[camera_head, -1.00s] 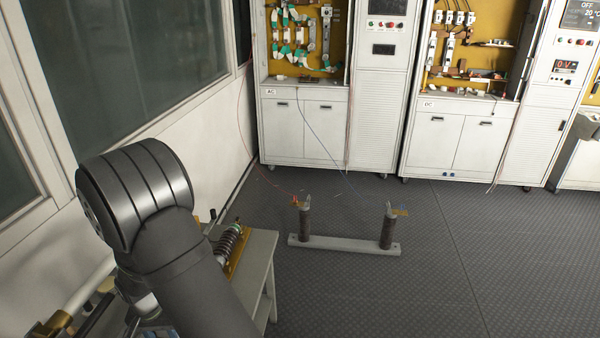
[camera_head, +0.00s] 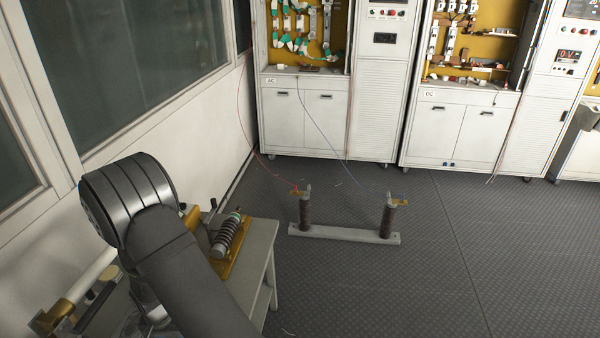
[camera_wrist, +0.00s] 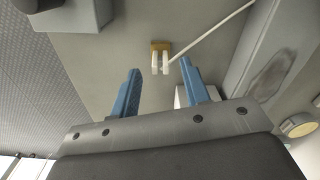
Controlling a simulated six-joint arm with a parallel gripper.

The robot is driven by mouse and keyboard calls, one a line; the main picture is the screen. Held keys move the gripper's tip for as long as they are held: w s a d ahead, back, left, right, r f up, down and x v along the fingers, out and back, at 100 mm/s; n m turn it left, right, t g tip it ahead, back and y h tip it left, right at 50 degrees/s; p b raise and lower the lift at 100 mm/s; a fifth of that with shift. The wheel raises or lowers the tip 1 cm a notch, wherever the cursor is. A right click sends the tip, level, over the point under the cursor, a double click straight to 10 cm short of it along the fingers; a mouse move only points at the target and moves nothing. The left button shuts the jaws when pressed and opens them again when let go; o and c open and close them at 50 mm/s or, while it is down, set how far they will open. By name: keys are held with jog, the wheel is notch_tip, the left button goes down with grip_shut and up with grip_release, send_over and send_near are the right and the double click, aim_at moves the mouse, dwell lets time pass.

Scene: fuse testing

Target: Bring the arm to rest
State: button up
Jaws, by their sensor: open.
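My gripper (camera_wrist: 160,82) shows in the wrist view with its two blue fingers spread apart. Nothing is between the fingers. Beyond the fingertips is a grey surface with a small white two-pronged piece on a brass-coloured base (camera_wrist: 160,58) and a thin white rod (camera_wrist: 213,32) running up to the right. In the head view my arm covers the lower left, and the gripper fingers are hidden there.
A grey table (camera_head: 262,258) beside my arm bears a ribbed insulator on a yellow base (camera_head: 228,238). A stand with two dark posts (camera_head: 345,233) is on the floor. White cabinets (camera_head: 305,125) line the back; windows are at left. Floor at right is clear.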

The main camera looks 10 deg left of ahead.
notch_tip(320, 180, up, 6)
jog(key=shift+f, duration=0.1)
jog(key=s+r+n, duration=0.3)
jog(key=s+n, duration=0.8)
jog(key=s, duration=0.4)
jog(key=s+a+r+n, duration=0.3)
jog(key=s+r+n, duration=0.1)
jog(key=s+r, duration=0.35)
jog(key=a+r+n, duration=0.1)
jog(key=a+r, duration=0.3)
jog(key=shift+w+a+r, duration=0.3)
jog(key=shift+a, duration=0.1)
